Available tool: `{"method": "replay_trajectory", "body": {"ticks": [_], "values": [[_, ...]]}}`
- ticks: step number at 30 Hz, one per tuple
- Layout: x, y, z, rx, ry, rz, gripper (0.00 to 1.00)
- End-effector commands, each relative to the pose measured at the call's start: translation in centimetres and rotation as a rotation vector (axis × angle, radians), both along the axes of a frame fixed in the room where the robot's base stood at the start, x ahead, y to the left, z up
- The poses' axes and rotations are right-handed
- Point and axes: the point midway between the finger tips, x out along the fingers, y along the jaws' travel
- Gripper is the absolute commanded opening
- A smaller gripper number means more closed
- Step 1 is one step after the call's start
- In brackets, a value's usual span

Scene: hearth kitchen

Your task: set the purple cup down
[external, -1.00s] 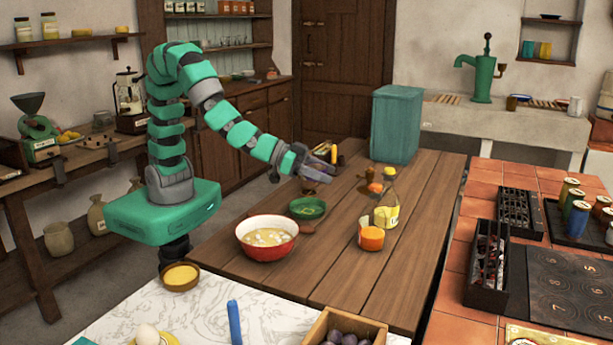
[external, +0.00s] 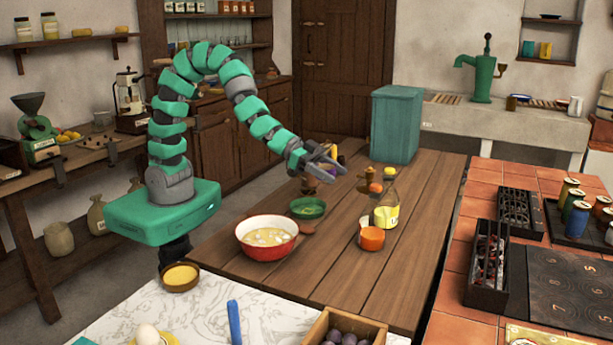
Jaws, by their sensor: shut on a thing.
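My gripper (external: 328,164) is over the far left part of the wooden table, tilted down and to the right. It is shut on the purple cup (external: 326,176), of which only a small purple patch shows at the fingers. The fingers hide most of the cup. I cannot tell from this view how far the cup is above the table (external: 345,275).
A green bowl (external: 307,208) and a red bowl (external: 266,246) stand nearer on the table. A labelled bottle (external: 386,214) and an orange cup (external: 371,239) stand to the right. A teal bin (external: 396,125) is behind. The table's right side is clear.

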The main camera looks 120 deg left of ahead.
Motion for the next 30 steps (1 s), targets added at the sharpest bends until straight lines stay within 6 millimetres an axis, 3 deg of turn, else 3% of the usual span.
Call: {"method": "replay_trajectory", "body": {"ticks": [12,30], "values": [[-0.8,1.1,1.4,0.0,0.001,-0.195,0.3],[-0.8,0.9,1.5,0.002,0.0,-0.209,0.3]]}}
